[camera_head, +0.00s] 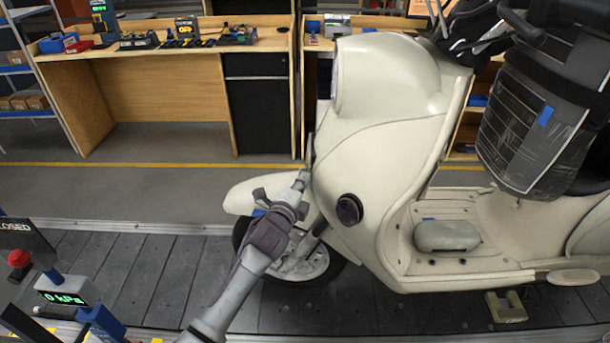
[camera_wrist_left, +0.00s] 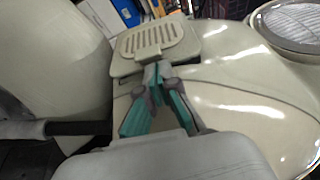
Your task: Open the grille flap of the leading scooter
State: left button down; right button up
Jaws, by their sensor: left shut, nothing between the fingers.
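The cream scooter (camera_head: 385,120) stands side-on on the conveyor with its front to the left. Its grille flap (camera_wrist_left: 152,38) is a pale plate with a row of slots on the front of the body, below the round headlamp (camera_wrist_left: 292,24). In the head view a thin edge (camera_head: 309,150) at the front may be this flap; I cannot tell how far it stands off. My left gripper (camera_wrist_left: 155,74) is shut and empty, its teal fingertips together at the flap's lower edge. I cannot tell whether they touch it. The gripper also shows above the front mudguard (camera_head: 245,192).
The front wheel (camera_head: 300,262) is partly hidden behind my left arm. A post with a red button (camera_head: 18,258) and a pressure display (camera_head: 68,297) stand at the lower left. Workbenches (camera_head: 160,90) with tools stand behind, across an open floor strip (camera_head: 150,185).

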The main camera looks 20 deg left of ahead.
pick_arm(q)
jog(key=shift+w, duration=0.55)
pick_arm(e)
jog(key=shift+d+r, duration=0.15)
jog(key=shift+d, duration=0.05)
jog(key=shift+w, duration=0.1)
pick_arm(q)
jog(key=shift+a, duration=0.1)
